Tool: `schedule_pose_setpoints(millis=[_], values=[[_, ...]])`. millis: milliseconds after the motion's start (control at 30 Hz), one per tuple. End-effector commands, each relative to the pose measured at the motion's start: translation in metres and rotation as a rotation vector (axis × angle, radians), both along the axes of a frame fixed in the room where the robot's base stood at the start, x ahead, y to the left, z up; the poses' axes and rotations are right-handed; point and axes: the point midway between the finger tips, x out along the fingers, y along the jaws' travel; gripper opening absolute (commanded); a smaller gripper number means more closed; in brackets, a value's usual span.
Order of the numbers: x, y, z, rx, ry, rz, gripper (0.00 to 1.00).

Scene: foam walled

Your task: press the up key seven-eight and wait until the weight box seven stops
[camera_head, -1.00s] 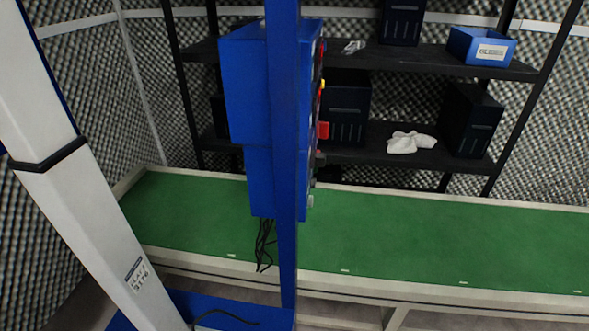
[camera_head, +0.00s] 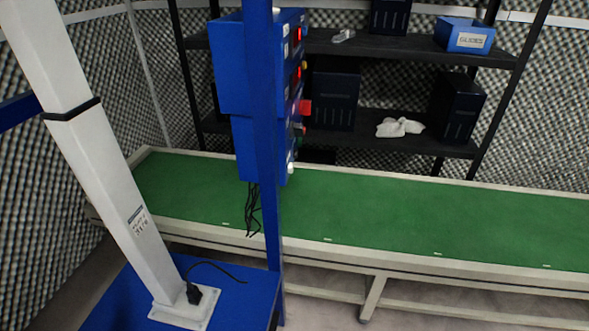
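The up key seven-eight cannot be picked out. A blue control box (camera_head: 228,70) is seen mostly from its side, partly behind a blue post (camera_head: 264,130). Its front faces right and shows steeply edge-on. Red lights (camera_head: 298,34), an orange knob and a red part (camera_head: 305,107) show along that edge; no key labels can be read. Weight box seven cannot be identified in this view. My gripper is not in view.
A green-topped bench (camera_head: 400,215) runs across the view, its top mostly clear. Behind it stands a black shelf (camera_head: 400,50) with dark bins, a blue bin (camera_head: 464,38) and a white cloth (camera_head: 399,127). A white column (camera_head: 100,160) stands on a blue base (camera_head: 235,290) at left.

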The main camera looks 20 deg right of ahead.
Motion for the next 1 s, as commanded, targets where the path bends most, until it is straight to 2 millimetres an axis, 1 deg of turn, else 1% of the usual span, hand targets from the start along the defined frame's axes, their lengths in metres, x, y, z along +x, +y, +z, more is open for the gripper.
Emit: schedule_pose_setpoints(millis=[167,200,367,400,1000], values=[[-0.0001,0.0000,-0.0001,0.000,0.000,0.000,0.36],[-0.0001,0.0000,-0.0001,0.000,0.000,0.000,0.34],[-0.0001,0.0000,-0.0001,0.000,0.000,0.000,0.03],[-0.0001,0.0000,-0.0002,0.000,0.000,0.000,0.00],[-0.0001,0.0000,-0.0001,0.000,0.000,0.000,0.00]])
